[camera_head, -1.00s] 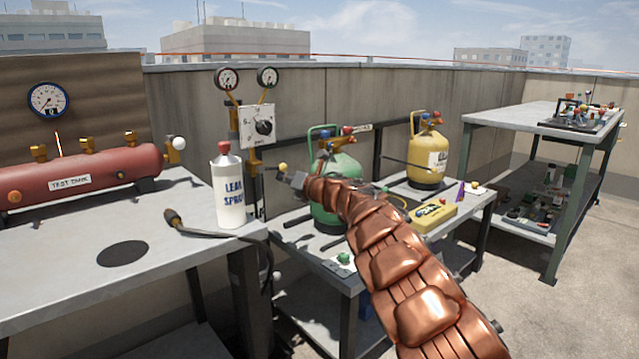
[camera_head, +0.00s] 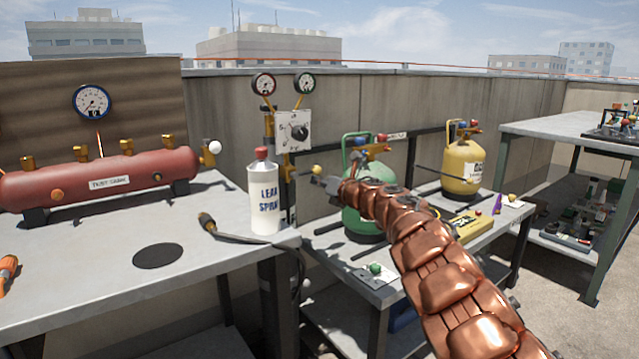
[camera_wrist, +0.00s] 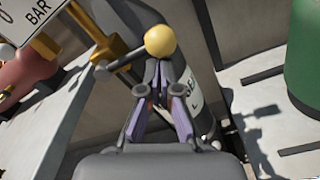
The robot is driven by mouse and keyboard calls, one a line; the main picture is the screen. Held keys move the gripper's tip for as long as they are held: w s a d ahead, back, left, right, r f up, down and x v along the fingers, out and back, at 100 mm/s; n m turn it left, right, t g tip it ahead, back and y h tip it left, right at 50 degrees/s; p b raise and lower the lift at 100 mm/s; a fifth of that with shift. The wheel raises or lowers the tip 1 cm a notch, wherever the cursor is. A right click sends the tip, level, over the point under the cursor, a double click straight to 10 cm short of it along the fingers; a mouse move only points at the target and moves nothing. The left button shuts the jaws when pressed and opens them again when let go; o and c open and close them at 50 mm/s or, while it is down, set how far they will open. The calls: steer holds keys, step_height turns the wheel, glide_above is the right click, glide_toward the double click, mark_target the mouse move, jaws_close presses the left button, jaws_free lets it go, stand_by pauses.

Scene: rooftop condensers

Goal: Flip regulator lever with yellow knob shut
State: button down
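The yellow knob (camera_head: 317,169) sits at the end of a thin lever on the brass regulator (camera_head: 289,172), below the white dial box (camera_head: 295,131). In the wrist view the yellow knob (camera_wrist: 160,40) is at the upper middle. Its grey lever (camera_wrist: 124,57) runs down-left from it to the brass fitting (camera_wrist: 108,45). My gripper (camera_head: 322,183) is just beside the knob. In the wrist view my gripper (camera_wrist: 163,68) has its purple-padded fingers together, with nothing seen between them. Their tips are right below the knob; whether they touch it I cannot tell.
A white leak-spray bottle (camera_head: 265,195) stands on the left bench near the regulator. A green cylinder (camera_head: 362,217) stands beside my arm, and a yellow cylinder (camera_head: 463,168) farther right. A wand with a black hose lies at the bench edge.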

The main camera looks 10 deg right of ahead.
steer(key=s+d+f+b, duration=0.1)
steer(key=s+d+b, duration=0.1)
steer(key=s, duration=0.3)
steer(key=s+d+f+b, duration=0.1)
steer(key=s+b, duration=0.1)
steer(key=s, duration=0.3)
steer(key=shift+s+d+f, duration=0.3)
steer(key=shift+d+f, duration=0.05)
stand_by(0.6)
stand_by(0.4)
